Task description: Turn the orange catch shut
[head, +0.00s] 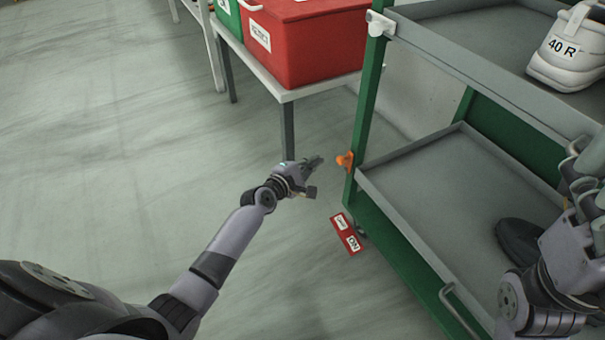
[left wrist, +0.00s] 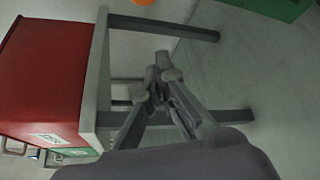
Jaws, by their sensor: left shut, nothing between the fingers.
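The orange catch (head: 345,161) sits on the green corner post of the cart (head: 365,110), at the height of the lower shelf. In the left wrist view the catch (left wrist: 141,2) shows only as an orange bit at the top edge. My left gripper (head: 319,161) is shut and empty, just left of the catch, with a small gap between them. It also shows in the left wrist view (left wrist: 163,60). My right gripper (head: 590,165) is at the right edge of the head view, partly cut off, and its fingers' state is unclear.
A white catch (head: 380,23) is higher on the same post. A white shoe (head: 570,48) stands on the upper shelf, a dark shoe (head: 518,240) on the lower one. A red tag (head: 345,234) is low by the cart. A red bin (head: 310,40) stands on a table behind. Floor at left is clear.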

